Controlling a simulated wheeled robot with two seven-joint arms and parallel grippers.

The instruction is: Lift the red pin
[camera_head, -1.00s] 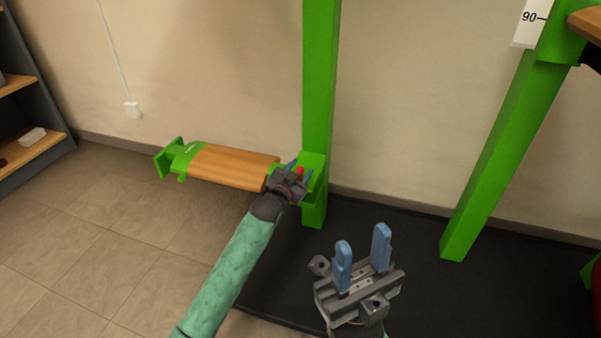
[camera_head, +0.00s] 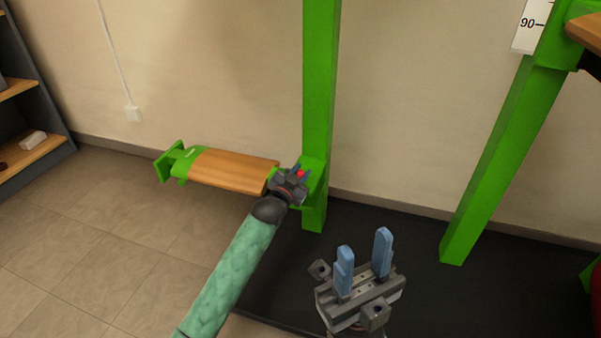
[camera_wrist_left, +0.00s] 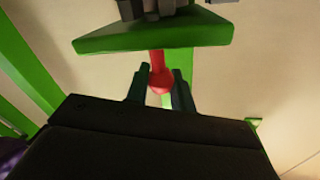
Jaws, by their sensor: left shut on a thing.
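The red pin (camera_head: 300,173) shows as a small red spot at the green bracket (camera_head: 315,164) low on the left post. In the left wrist view the red pin (camera_wrist_left: 160,76) has a shaft that meets a green plate (camera_wrist_left: 150,36) and a rounded end between my fingers. My left gripper (camera_head: 299,171) is at the bracket, its fingers (camera_wrist_left: 160,88) shut on the pin at the rounded end. How deep the pin sits in the bracket is hidden. My right gripper (camera_head: 364,262) is open and empty above the dark mat, apart from the pin.
A wood-topped saddle with green ends (camera_head: 225,168) extends left from the left post (camera_head: 320,90). A slanted green post (camera_head: 500,165) stands at the right with a scale plate (camera_head: 531,28) above. A dark mat (camera_head: 450,290) covers the floor. A shelf (camera_head: 35,110) stands far left.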

